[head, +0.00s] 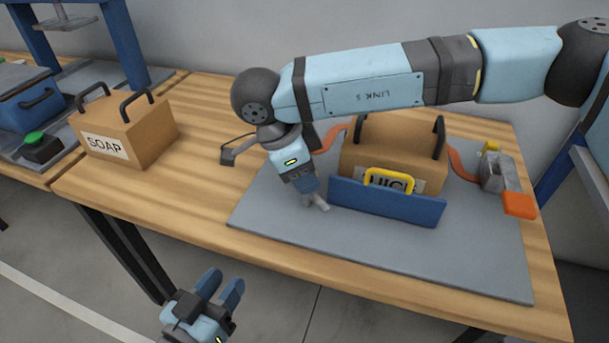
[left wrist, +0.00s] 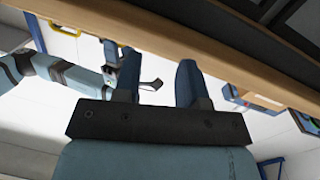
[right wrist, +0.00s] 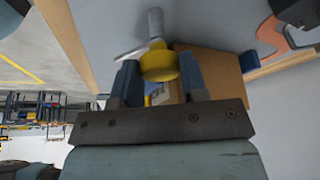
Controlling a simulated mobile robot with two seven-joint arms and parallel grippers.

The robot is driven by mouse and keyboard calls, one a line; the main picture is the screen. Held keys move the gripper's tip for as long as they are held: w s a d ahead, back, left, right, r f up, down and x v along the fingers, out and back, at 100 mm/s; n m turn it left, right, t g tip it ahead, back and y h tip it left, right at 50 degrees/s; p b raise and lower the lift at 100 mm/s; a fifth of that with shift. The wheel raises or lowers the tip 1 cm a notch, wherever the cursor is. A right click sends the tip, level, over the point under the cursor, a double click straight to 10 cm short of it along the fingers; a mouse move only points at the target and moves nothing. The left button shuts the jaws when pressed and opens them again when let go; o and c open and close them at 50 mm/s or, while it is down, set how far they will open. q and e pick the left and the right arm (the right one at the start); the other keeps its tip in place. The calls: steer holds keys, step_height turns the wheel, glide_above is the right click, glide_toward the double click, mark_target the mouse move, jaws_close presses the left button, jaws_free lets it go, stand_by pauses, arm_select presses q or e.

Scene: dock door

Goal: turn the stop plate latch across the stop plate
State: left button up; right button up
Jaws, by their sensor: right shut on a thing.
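The blue stop plate (head: 400,207) stands upright on a grey mat, with a yellow handle (head: 403,181) on it. My right gripper (head: 314,197) is at the plate's left end, pointing down. In the right wrist view, it is shut on the yellow knob (right wrist: 158,65) of the stop plate latch, with a grey post (right wrist: 155,22) and thin grey bar beside the knob. In the head view my gripper hides the knob; only a grey end (head: 320,204) shows. I cannot tell whether the bar crosses the plate. My left gripper (head: 228,284) is open and empty, off the table's front.
A box (head: 385,140) with a partly hidden label stands behind the plate, with an orange strap and a grey buckle (head: 497,172) with an orange lever at right. A SOAP box (head: 135,130) stands left. The grey mat (head: 455,265) is clear in front of the plate.

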steer(key=n+b, duration=0.1)
steer(key=n, duration=0.1)
steer(key=n+t, duration=0.1)
steer(key=n, duration=0.1)
steer(key=shift+s+f+t+y+b, duration=0.1)
steer(key=shift+t+y+b, duration=0.2)
steer(key=shift+b, duration=0.1)
steer(key=shift+n, duration=0.6)
steer(key=shift+n+t+y+b, duration=0.3)
steer(key=shift+n+y+b, duration=0.1)
steer(key=shift+n, duration=0.1)
arm_select(q)
steer(key=r+h, duration=0.1)
steer(key=d+r+t, duration=0.1)
steer(key=r, duration=0.1)
steer(key=r+t+h, duration=0.1)
steer(key=r, duration=0.1)
steer(key=shift+s+d+r+h, duration=0.1)
steer(key=shift+s+d+h, duration=0.05)
steer(key=shift+d+h, duration=0.2)
steer(key=shift+a+f, duration=0.1)
steer(key=shift+f, duration=0.1)
arm_select(e)
steer(key=o, duration=0.9)
